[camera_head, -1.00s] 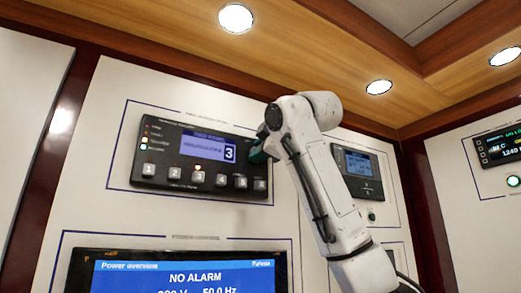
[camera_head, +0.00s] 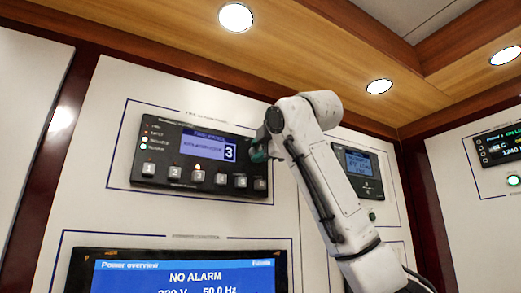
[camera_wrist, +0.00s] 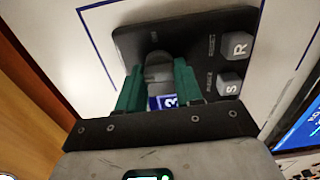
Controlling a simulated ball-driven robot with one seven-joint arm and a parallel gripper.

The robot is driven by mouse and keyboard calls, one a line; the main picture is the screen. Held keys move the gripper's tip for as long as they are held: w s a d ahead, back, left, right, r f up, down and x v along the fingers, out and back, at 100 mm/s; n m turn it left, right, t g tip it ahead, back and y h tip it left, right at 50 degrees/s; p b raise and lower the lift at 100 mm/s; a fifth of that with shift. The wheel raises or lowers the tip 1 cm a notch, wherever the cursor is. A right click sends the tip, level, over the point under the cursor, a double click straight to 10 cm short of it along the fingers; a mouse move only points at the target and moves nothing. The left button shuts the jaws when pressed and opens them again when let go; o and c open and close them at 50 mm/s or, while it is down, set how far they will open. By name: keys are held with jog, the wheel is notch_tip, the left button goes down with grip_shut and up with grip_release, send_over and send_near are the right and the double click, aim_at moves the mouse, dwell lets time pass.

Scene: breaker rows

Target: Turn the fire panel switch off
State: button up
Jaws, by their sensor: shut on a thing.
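A dark fire panel (camera_head: 200,160) with a blue screen showing a 3 and a row of square buttons is on the white wall in the head view. My gripper (camera_head: 259,151) is at the panel's right end, partly hidden behind my own arm. In the wrist view, the green fingers of my gripper (camera_wrist: 158,72) are on either side of a grey switch (camera_wrist: 158,66) on the black panel (camera_wrist: 205,45) and are shut on it. The switch is hidden in the head view, and its exact position is hard to tell.
Buttons marked R (camera_wrist: 238,45) and S (camera_wrist: 229,84) sit close beside the fingers. A large blue display (camera_head: 185,275) reading NO ALARM is below the panel. Another small screen unit (camera_head: 358,168) is to the right, behind my arm.

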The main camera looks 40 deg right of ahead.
jog(key=shift+a+f, duration=0.1)
jog(key=o, duration=1)
jog(key=b+v, duration=0.4)
jog(key=v, duration=0.6)
jog(key=shift+s+a, duration=0.1)
jog(key=shift+s, duration=0.3)
